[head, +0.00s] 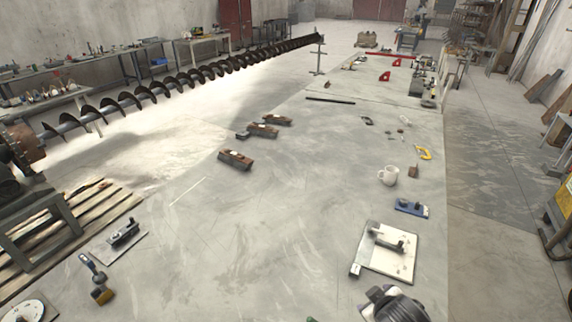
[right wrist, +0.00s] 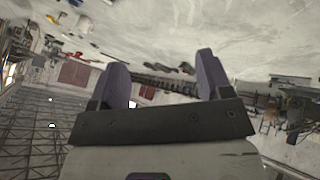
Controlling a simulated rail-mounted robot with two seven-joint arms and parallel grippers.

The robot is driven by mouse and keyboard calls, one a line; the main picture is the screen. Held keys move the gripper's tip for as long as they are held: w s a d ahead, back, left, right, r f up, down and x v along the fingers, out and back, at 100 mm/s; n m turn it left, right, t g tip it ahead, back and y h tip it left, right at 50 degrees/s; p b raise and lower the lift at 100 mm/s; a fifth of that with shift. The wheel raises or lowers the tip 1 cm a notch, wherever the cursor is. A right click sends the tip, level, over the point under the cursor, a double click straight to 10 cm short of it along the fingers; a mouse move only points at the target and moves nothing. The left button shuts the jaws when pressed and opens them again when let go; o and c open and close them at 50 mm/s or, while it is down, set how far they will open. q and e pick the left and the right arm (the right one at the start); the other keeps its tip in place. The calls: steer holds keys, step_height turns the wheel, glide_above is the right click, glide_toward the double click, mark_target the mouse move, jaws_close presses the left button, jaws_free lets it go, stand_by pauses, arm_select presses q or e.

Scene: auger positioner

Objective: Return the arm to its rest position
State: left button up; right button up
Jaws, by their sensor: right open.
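My right gripper (right wrist: 162,78) shows in the right wrist view with its two purple-grey fingers spread wide apart. Nothing is between the fingers, and it touches nothing. The right wrist view looks upside down across the workshop, with the table top along its upper part. My left gripper is out of sight.
A long auger (head: 190,78) runs along the left. The table's middle is largely clear.

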steer(key=s+r+m+t, duration=0.1)
steer(key=s+m+t, duration=0.1)
steer(key=s, duration=0.9)
steer(key=s+f+m+g+y, duration=0.1)
steer(key=s+f+g, duration=0.2)
steer(key=s+f, duration=0.5)
steer(key=s+f+m+g, duration=0.25)
steer(key=s+f, duration=0.25)
steer(key=s, duration=0.7)
step_height(320, 180, up, 19)
steer(key=p, duration=1.9)
steer(key=shift+s+n, duration=0.25)
steer(key=shift+n, duration=0.2)
